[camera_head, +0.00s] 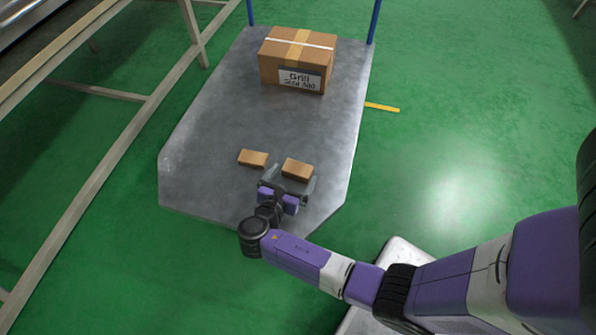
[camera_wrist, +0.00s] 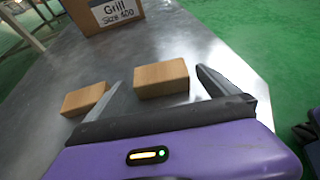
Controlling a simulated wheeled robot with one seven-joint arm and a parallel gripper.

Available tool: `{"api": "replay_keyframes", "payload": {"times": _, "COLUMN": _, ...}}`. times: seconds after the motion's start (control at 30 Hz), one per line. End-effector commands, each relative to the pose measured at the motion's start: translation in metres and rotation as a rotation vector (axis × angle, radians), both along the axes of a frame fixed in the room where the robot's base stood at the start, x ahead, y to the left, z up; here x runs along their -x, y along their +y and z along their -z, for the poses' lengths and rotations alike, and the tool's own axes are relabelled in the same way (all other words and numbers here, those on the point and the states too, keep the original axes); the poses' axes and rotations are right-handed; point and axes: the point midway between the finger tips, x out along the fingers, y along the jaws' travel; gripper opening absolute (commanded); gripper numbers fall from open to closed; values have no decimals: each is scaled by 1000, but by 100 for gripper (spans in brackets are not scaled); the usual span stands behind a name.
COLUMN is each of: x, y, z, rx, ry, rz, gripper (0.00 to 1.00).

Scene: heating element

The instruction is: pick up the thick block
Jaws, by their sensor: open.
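Two light-brown wooden blocks lie on the grey metal platform (camera_head: 210,130). The right block (camera_head: 298,169) looks the thicker of the two; in the wrist view it is the right block (camera_wrist: 161,79), between and just ahead of my fingertips. The left block (camera_head: 253,158) is flatter and shows at the left in the wrist view (camera_wrist: 84,99), outside my left finger and partly hidden by it. My gripper (camera_head: 288,178) is open and empty, with a finger on either side of the right block's line. I cannot tell whether the fingertips touch it.
A cardboard box (camera_head: 297,62) labelled "Grill" stands at the far end of the platform, well beyond the blocks. Blue posts (camera_head: 374,22) rise at the platform's far corners. A metal frame (camera_head: 190,30) stands at the left. The platform between blocks and box is clear.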

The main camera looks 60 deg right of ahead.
Motion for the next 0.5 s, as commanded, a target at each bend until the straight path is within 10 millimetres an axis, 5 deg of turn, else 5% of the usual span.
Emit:
{"api": "replay_keyframes", "payload": {"times": 0.3, "x": -9, "y": -37, "z": 15, "rx": -1, "ry": -2, "rz": 2, "gripper": 100}}
{"api": "replay_keyframes", "payload": {"times": 0.5, "x": -11, "y": -41, "z": 14, "rx": -1, "ry": -2, "rz": 0, "gripper": 100}}
